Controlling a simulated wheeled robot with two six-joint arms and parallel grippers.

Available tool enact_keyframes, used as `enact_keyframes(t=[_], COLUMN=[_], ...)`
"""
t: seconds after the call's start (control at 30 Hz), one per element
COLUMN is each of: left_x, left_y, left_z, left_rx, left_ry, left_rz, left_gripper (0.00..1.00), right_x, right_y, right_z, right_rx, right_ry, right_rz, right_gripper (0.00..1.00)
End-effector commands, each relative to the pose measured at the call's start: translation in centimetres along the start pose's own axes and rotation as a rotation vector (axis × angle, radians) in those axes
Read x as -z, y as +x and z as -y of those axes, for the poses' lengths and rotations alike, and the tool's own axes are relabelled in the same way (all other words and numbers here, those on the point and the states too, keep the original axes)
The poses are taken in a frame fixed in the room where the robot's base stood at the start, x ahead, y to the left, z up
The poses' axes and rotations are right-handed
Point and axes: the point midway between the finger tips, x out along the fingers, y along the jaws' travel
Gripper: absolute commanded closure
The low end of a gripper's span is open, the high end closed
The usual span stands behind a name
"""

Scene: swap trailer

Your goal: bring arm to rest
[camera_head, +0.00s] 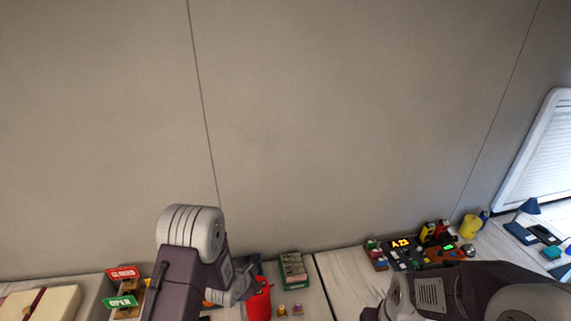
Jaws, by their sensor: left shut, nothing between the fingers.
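My left arm (190,235) rises from the bottom edge, left of the middle. My left gripper (243,288) is small and partly hidden by its own wrist; it is shut and empty, in front of the far counter beside a red object (260,300). My right arm (435,293) comes in at the lower right, and its gripper does not show.
Signs reading CLOSED (123,272) and OPEN (120,302) stand at the left, near a cream book (42,303). A green box (293,270) stands mid-counter. Small gadgets (405,255) and a yellow cup (470,226) sit at the right. The wall (320,120) behind is bare.

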Motion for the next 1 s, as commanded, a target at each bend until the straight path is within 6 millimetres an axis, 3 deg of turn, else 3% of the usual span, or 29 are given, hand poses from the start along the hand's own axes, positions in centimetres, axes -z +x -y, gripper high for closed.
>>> enact_keyframes(t=[0.1,0.2,0.27,0.37,0.5,0.7,0.83,1.0], left_x=[-1.4,-3.3,-3.0,-0.8,3.3,9.3,11.4,11.9], left_y=[0.8,-0.8,-2.2,-4.6,-7.7,-12.8,-14.9,-15.6], left_z=[-1.8,-4.2,-4.3,-2.6,1.7,9.6,12.7,13.4], left_rx=[-0.075,-0.157,-0.165,-0.109,0.085,0.546,0.755,0.813], left_ry=[0.008,0.015,0.096,0.393,0.881,1.589,1.893,2.070], left_rz=[0.063,0.118,0.093,-0.006,-0.110,-0.022,0.149,0.257], left_gripper=[1.00,1.00,1.00,1.00,1.00,1.00,1.00,1.00], right_x=[-0.4,-0.7,-0.9,-1.2,-1.3,-1.3,-1.3,-1.3], right_y=[3.7,7.0,8.8,11.1,12.7,12.6,12.6,12.6], right_z=[-0.1,-0.1,-0.2,-0.2,-0.2,-0.2,-0.2,-0.2], right_rx=[0.000,0.000,0.000,0.000,0.000,0.000,0.000,0.000], right_ry=[0.000,0.000,0.000,0.000,0.000,0.000,0.000,0.000], right_rz=[0.000,0.001,0.001,0.001,0.000,0.000,0.000,0.000], right_gripper=[0.26,0.26,0.26,0.26,0.26,0.26,0.26,0.26])
